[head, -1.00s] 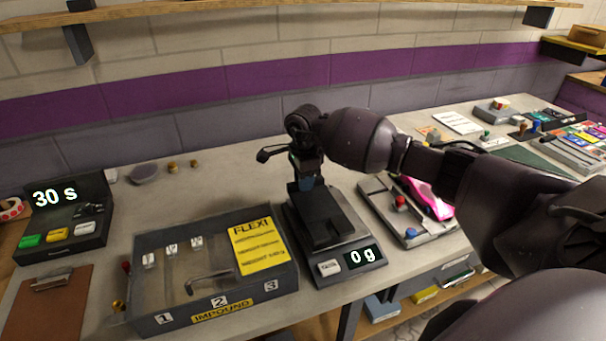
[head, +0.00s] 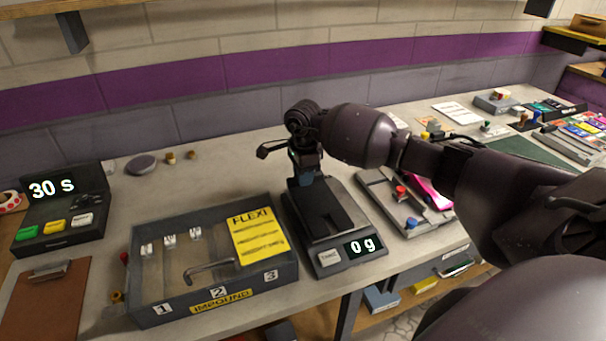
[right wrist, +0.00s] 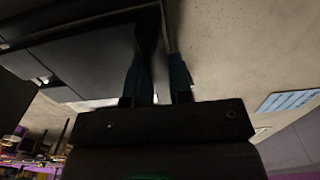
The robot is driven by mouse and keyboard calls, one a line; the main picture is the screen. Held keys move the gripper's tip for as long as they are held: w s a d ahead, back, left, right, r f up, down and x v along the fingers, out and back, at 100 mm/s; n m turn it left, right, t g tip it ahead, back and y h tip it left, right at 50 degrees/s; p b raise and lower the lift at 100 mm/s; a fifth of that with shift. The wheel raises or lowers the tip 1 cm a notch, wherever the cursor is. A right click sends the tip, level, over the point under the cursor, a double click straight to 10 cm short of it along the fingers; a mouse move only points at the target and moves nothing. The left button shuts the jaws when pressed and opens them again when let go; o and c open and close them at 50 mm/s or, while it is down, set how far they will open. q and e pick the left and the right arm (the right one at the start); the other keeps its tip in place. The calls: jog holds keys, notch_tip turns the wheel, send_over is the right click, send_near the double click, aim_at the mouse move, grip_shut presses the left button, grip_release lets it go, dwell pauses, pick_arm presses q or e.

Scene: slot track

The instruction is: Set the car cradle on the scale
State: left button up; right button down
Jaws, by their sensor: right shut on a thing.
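The car cradle (head: 326,214) is a flat black piece with a notch in its front end. It lies over the top of the scale (head: 371,262), a dark box whose display reads 0 g. I cannot tell whether the cradle touches the scale's plate. My right gripper (head: 303,178) points down at the cradle's back end and is shut on it. In the right wrist view the fingers (right wrist: 160,78) stand either side of a thin dark part, with dark slabs to the left. My left gripper is not in view.
The impound tray (head: 150,312) stands left of the scale, with a yellow card in it. A grey tray (head: 378,190) with red and blue knobs and a pink car (head: 430,194) is close on the right. A timer box (head: 60,215) reads 30 s. The bench behind the tray is mostly clear.

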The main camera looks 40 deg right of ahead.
jog(key=shift+f, duration=0.25)
jog(key=c, duration=1.1)
grip_release()
jog(key=shift+o, duration=0.8)
notch_tip(320, 180, up, 10)
jog(key=shift+f, duration=0.25)
jog(key=shift+r, duration=0.7)
jog(key=shift+s+f, duration=0.1)
